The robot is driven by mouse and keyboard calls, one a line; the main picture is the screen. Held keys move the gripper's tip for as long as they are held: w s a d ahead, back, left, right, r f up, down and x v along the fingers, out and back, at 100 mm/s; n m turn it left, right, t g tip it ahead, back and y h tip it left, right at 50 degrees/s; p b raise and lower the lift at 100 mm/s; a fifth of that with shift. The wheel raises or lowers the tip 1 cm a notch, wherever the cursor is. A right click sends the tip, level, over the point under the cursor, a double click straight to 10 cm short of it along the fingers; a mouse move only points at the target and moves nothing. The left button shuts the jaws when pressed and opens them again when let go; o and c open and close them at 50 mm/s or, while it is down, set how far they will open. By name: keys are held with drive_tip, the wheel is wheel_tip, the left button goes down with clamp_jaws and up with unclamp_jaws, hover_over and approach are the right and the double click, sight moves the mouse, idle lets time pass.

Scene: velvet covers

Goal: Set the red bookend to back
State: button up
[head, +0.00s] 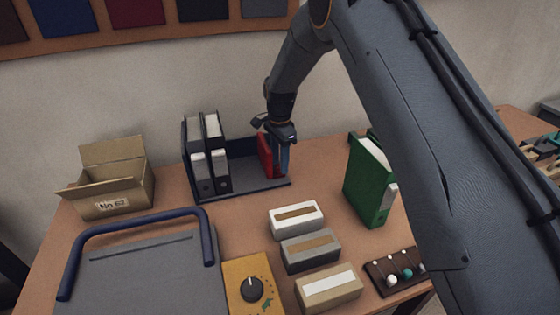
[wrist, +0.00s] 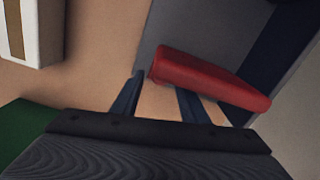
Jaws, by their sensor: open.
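The red bookend (head: 265,154) stands upright on the dark rack (head: 240,188), to the right of two black-and-white binders (head: 208,155) with a gap between. My gripper (head: 283,160) points down at the rack's right end, close beside the bookend and partly covering it. In the wrist view the red bookend (wrist: 212,78) lies just past the tips of my open gripper (wrist: 160,84). One fingertip is near its end and the other at its near side. I cannot tell whether they touch it. Nothing shows between the fingers.
A green binder (head: 368,182) stands to the right, under my arm. Several small boxes (head: 310,251) lie in front of the rack. An open cardboard box (head: 115,180) is at the left. A yellow dial box (head: 250,285) and a blue-handled grey machine (head: 140,270) are nearer.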

drive_tip(key=shift+r+b, duration=1.1)
drive_tip(key=shift+r, duration=2.75)
drive_tip(key=s+d+r+n, duration=0.3)
drive_tip(key=s+d+n, duration=0.2)
drive_tip(key=s+d, duration=0.8)
drive_tip(key=s+d+n, duration=0.3)
drive_tip(key=s+d, duration=0.2)
drive_tip(key=s, duration=0.4)
drive_tip(key=s+d+f+n+t, duration=0.1)
drive_tip(key=s+d+n, duration=0.2)
drive_tip(key=s, duration=0.7)
drive_tip(key=shift+d+f+n, duration=0.2)
drive_tip(key=shift+d+n, duration=0.1)
drive_tip(key=shift+d, duration=0.8)
